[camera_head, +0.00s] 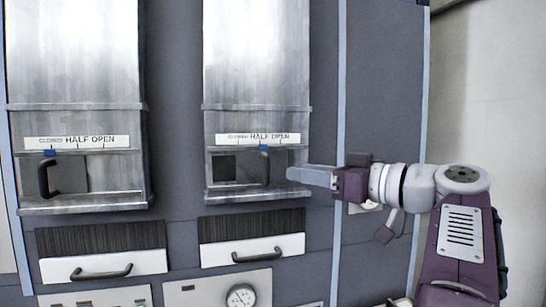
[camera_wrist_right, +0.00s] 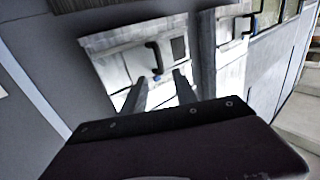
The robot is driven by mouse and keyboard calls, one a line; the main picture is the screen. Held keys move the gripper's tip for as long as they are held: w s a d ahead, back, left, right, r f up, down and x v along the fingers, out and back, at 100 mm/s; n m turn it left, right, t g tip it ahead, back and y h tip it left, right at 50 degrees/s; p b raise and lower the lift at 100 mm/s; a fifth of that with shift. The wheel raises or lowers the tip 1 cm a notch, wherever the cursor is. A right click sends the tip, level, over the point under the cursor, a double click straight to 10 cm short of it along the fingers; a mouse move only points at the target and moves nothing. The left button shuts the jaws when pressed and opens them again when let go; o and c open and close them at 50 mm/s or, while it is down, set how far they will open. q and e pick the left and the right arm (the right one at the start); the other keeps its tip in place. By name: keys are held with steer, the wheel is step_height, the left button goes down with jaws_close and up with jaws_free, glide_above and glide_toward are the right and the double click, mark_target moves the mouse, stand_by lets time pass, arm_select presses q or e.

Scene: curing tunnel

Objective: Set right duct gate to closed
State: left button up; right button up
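The right duct gate (camera_head: 280,165) is a metal sliding plate low on the right duct, with a dark upright handle (camera_head: 264,167). Its blue marker (camera_head: 263,148) sits under HALF on the scale (camera_head: 258,138). A dark opening (camera_head: 224,168) shows left of the plate. My right gripper (camera_head: 291,174) reaches in from the right, its fingertips just right of the handle. In the right wrist view the gripper (camera_wrist_right: 157,80) is open and empty, with the handle (camera_wrist_right: 154,57) just beyond the gap between its fingers. My left gripper is not in view.
The left duct's gate handle (camera_head: 47,178) has its blue marker under CLOSED. Below are two drawers with handles, the right one (camera_head: 252,250) under the right duct, and a round gauge (camera_head: 241,296). Wall panel borders the right duct on its right.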

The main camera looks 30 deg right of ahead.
mark_target(268, 166)
steer(key=p+x, duration=0.5)
steer(key=x, duration=0.3)
steer(key=shift+w+a+r, duration=0.1)
steer(key=shift+w+a, duration=0.1)
steer(key=shift+a, duration=0.05)
steer(key=shift+w+f, duration=0.25)
steer(key=shift+w, duration=0.15)
steer(key=shift+s, duration=0.1)
jaws_close()
steer(key=shift+r, duration=0.1)
stand_by(0.4)
